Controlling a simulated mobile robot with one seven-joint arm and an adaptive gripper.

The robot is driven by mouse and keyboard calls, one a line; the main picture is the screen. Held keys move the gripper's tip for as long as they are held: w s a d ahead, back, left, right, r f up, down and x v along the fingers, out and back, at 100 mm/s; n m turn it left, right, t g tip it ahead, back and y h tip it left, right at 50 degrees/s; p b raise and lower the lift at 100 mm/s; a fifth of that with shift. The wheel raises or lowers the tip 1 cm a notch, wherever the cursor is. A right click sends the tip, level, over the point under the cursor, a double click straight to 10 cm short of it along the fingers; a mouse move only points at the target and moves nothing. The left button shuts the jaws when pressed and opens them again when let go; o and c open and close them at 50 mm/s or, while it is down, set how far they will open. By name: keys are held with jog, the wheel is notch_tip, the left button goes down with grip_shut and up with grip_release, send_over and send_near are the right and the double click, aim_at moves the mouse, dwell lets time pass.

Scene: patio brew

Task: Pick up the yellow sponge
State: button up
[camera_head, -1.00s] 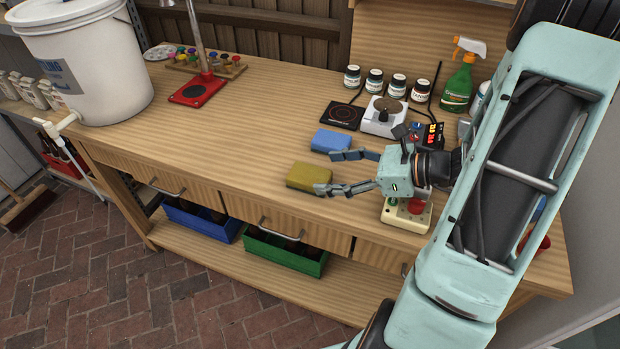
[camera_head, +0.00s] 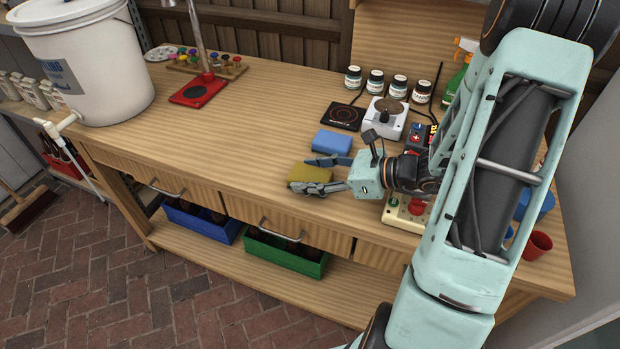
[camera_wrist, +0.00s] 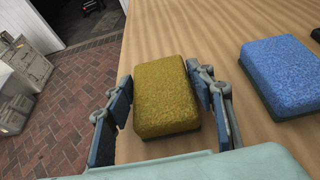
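The yellow sponge (camera_head: 309,174) lies flat on the wooden workbench, near its front edge. In the wrist view the yellow sponge (camera_wrist: 165,96) is between the two fingers of my gripper (camera_wrist: 166,108). The left finger is a little apart from the sponge; the right finger is very close to its side, and I cannot tell if it touches. In the head view my gripper (camera_head: 326,174) is open, with its fingers reaching left around the sponge and hiding part of it.
A blue sponge (camera_head: 332,141) lies just behind the yellow one, right of it in the wrist view (camera_wrist: 284,74). A hot plate (camera_head: 343,116), a white scale (camera_head: 388,118) and several jars stand farther back.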

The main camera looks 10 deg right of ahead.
jog(key=c, duration=0.4)
jog(key=shift+c, duration=0.2)
